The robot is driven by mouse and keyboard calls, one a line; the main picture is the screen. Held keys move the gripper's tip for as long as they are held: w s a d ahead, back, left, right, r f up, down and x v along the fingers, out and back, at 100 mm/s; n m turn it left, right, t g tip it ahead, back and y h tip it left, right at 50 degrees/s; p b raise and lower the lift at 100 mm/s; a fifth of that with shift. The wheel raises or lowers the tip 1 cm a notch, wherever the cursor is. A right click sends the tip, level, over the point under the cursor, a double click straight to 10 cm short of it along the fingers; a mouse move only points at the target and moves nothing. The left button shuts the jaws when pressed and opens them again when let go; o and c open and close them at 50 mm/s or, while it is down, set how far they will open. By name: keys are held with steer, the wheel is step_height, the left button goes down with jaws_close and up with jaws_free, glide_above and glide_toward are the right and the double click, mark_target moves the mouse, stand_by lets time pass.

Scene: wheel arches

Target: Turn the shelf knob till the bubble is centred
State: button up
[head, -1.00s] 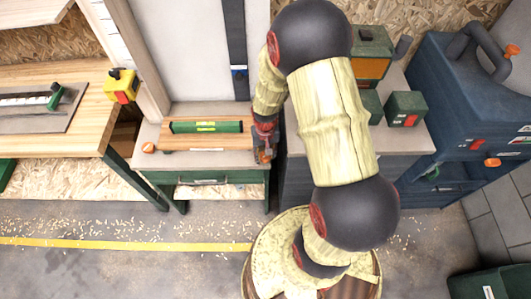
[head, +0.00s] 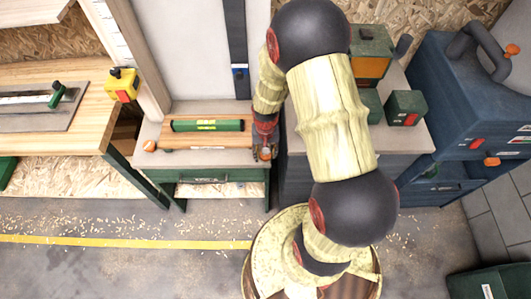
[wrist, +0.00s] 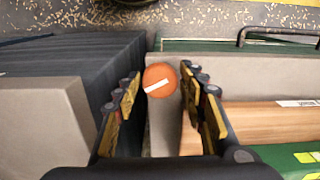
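The wooden shelf (head: 185,142) carries a green level (head: 208,125) with yellow-green vials. The level and shelf also show at the lower right in the wrist view, the level (wrist: 290,155) partly cut off. The bubble is too small to make out. An orange round knob (wrist: 160,80) with a white mark lies between the fingers of my gripper (wrist: 162,92) in the wrist view. The fingers are open, with a gap on each side of the knob. In the head view my gripper (head: 265,150) is at the right end of the shelf.
Another orange knob (head: 149,146) is at the shelf's left end. A dark ribbed cabinet (wrist: 75,65) stands close beside my gripper. Green boxes (head: 405,108) stand on the right-hand top. A yellow box with a black knob (head: 122,86) is at the left.

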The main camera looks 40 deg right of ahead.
steer(key=shift+o, duration=1.3)
steer(key=shift+r, duration=0.1)
step_height(320, 180, up, 12)
steer(key=s+a+r+n+t, duration=0.2)
steer(key=s+a+r, duration=0.2)
steer(key=r, duration=0.5)
steer(key=s+a+r+n+t, duration=0.1)
steer(key=s+a+r, duration=0.3)
steer(key=r, duration=0.4)
steer(key=s+a+r+n+t, duration=0.2)
steer(key=s+a+r+n, duration=0.1)
steer(key=r, duration=0.6)
steer(key=shift+s+a+r+t, duration=0.3)
steer(key=shift+s+a, duration=0.35)
